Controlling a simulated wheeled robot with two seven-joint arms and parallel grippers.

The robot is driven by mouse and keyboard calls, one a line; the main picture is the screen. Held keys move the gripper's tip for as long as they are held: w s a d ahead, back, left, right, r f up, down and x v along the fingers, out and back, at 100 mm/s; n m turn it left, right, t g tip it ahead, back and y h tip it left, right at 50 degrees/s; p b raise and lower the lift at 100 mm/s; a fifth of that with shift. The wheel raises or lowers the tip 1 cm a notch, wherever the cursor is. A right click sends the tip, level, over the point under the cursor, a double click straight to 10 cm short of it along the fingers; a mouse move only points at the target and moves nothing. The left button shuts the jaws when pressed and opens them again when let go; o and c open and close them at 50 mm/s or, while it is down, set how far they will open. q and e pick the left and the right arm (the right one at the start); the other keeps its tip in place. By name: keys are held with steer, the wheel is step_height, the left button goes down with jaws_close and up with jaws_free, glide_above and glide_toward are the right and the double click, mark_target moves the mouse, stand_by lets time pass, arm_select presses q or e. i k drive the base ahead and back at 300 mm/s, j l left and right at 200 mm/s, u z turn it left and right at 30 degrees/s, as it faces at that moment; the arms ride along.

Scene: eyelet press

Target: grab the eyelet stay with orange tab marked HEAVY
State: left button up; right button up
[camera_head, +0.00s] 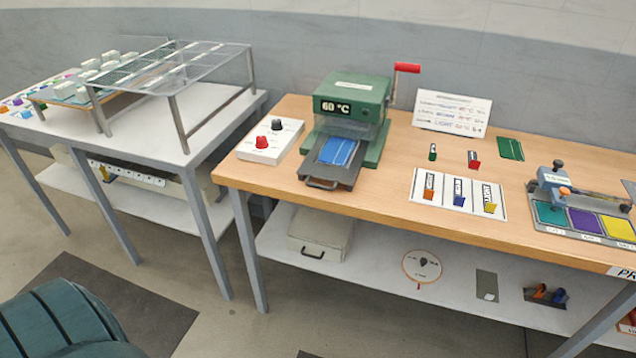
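A white card (457,193) lies on the wooden bench, holding three small labelled pieces in a row. The left one has an orange tab (428,194) at its lower end, the middle one a blue tab (459,200), and the right one a yellow tab (490,208). Their lettering is too small to read surely, so I cannot confirm which says HEAVY. Two small upright pieces, one green (432,152) and one red (473,160), stand behind the card. Neither of my grippers shows in this view.
A green press (352,98) reading 60 °C, with a red-handled lever, stands left of the card. A red-and-black knob box (270,140) is farther left. A coloured-pad fixture (583,217) stands right. Bench space in front of the card is clear.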

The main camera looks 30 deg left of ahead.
mark_target(428, 192)
steer(key=i+l+u, duration=0.25)
steer(key=i+l, duration=0.15)
steer(key=i+l+u, duration=0.25)
steer(key=i+l, duration=0.25)
steer(key=i, duration=0.1)
